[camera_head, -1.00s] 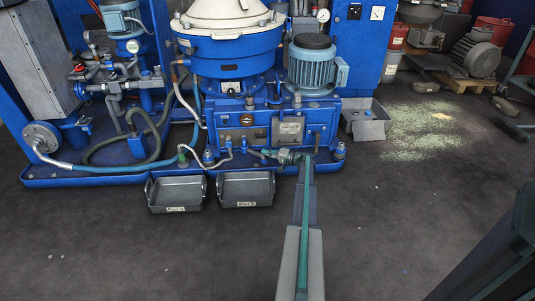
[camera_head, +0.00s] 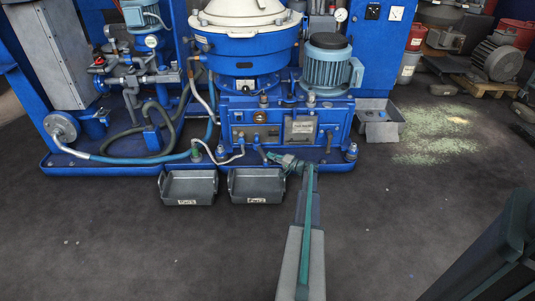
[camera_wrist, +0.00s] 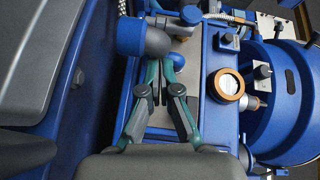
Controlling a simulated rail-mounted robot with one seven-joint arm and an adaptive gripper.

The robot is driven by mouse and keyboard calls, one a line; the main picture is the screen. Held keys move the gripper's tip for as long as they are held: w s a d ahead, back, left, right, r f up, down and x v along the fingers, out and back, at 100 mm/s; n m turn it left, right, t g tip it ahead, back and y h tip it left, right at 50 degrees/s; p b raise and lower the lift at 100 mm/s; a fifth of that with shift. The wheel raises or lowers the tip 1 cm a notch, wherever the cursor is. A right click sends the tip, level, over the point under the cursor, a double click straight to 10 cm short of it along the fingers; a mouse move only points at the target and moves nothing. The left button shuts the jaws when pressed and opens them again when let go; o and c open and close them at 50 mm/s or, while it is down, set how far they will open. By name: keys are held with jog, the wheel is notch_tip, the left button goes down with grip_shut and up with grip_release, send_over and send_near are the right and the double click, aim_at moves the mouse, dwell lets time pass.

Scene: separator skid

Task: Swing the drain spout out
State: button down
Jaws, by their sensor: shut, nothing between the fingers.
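My gripper (camera_head: 282,160) is low in front of the blue separator base (camera_head: 285,132), above the skid's front edge and just right of the right-hand tray. In the wrist view my gripper (camera_wrist: 160,78) has its teal fingers together and empty. A blue ball-shaped knob (camera_wrist: 179,61) is just beyond the fingertips; I cannot tell whether they touch. A blue-grey rounded cylinder (camera_wrist: 142,38) lies to their upper left. I cannot single out the drain spout with certainty; a thin pale curved pipe (camera_head: 234,158) runs along the base front, left of my gripper.
Two grey trays, left (camera_head: 188,187) and right (camera_head: 257,185), stand on the floor before the skid. A copper-rimmed sight glass (camera_wrist: 228,84) is right of the fingers. A grey box (camera_head: 379,128) stands right of the base, beside spilled granules (camera_head: 435,135). The front floor is clear.

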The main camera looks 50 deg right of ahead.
jog(key=shift+w+a, duration=0.3)
jog(key=shift+a, duration=0.6)
jog(key=shift+w+a, duration=0.35)
jog(key=shift+a, duration=0.55)
jog(key=shift+w+a, duration=0.3)
jog(key=shift+a, duration=0.7)
jog(key=shift+s+d, duration=0.45)
jog(key=shift+d, duration=0.05)
jog(key=shift+s+d+r, duration=0.15)
jog(key=shift+s+d, duration=0.35)
jog(key=shift+d, duration=0.05)
jog(key=shift+s+d+r, duration=0.15)
jog(key=shift+s+d, duration=0.3)
jog(key=shift+d, duration=0.1)
jog(key=p, duration=0.3)
send_near(264, 159)
jog(key=a, duration=0.1)
jog(key=s+a, duration=0.1)
jog(key=a, duration=0.1)
jog(key=a+r, duration=0.1)
jog(key=shift+s+a, duration=0.2)
jog(key=shift+s, duration=0.1)
jog(key=shift+m, duration=0.3)
